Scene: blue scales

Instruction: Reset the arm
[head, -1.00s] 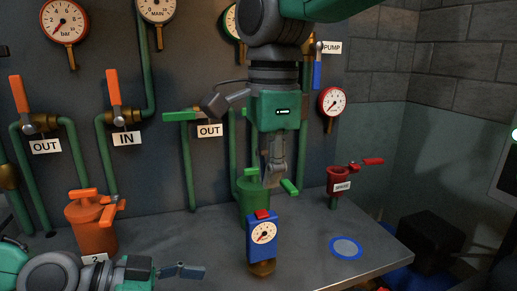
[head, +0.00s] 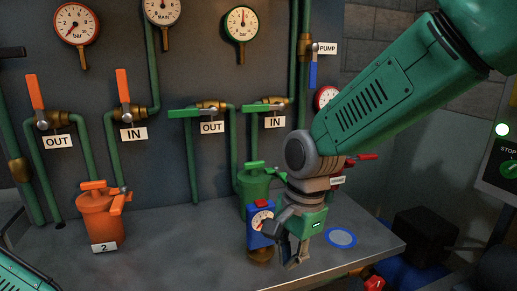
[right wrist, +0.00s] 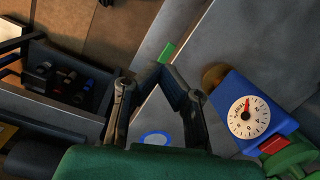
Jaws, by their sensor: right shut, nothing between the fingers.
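My right gripper (head: 293,262) hangs low over the front of the grey table (head: 185,250), shut and empty. Its arm comes in from the upper right. It is just right of a blue box with a round white gauge (head: 258,222), and partly hides it in the head view. The blue box also shows at the right of the right wrist view (right wrist: 232,92). Of my left arm only a green link shows in the lower left corner; its gripper is out of view.
An orange canister (head: 101,218) stands at the left and a green canister (head: 255,188) behind the blue box. A blue-ringed disc (head: 341,238) lies to the right. Pipes, valves and gauges line the back wall. The table's front left is clear.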

